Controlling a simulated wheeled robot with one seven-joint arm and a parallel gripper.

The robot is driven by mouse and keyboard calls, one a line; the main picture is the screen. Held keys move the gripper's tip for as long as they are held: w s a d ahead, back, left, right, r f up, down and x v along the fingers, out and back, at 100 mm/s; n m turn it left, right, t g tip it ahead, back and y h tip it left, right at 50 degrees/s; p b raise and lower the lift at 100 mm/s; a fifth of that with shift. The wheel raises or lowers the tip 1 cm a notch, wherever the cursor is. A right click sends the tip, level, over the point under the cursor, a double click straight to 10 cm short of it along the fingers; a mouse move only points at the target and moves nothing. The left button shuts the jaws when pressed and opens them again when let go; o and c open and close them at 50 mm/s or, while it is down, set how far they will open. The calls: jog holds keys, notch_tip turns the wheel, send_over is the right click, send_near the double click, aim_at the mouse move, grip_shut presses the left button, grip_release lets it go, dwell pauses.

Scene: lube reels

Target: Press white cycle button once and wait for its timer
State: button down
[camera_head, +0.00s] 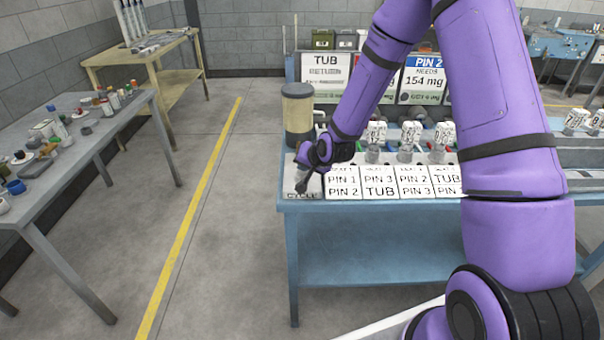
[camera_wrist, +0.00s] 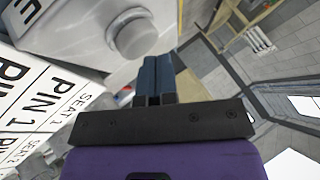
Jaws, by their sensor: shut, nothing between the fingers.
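The white cycle button (camera_wrist: 137,36) is a round, pale knob on a light panel in the wrist view. In the head view its panel (camera_head: 290,178), lettered CYCLE at its front edge, sits at the left front corner of the blue bench; the button itself is hidden or too small to tell there. My gripper (camera_head: 303,186) is over this panel, pointing down. Its fingers (camera_wrist: 157,68) are shut and empty in the wrist view, with the tips appearing just beside the button. I cannot tell whether they touch it. No timer reading is legible.
White cards (camera_head: 380,184) lettered PIN and TUB line the bench front right of the panel. A container with a tan body (camera_head: 298,118) stands behind it. Signs (camera_head: 325,78) stand at the back. A grey table (camera_head: 75,150) is at left, with open floor between.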

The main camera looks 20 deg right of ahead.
aim_at(304, 173)
jog(key=shift+f, duration=0.5)
dwell(0.5)
jog(key=shift+r, duration=0.95)
jog(key=shift+r, duration=2.5)
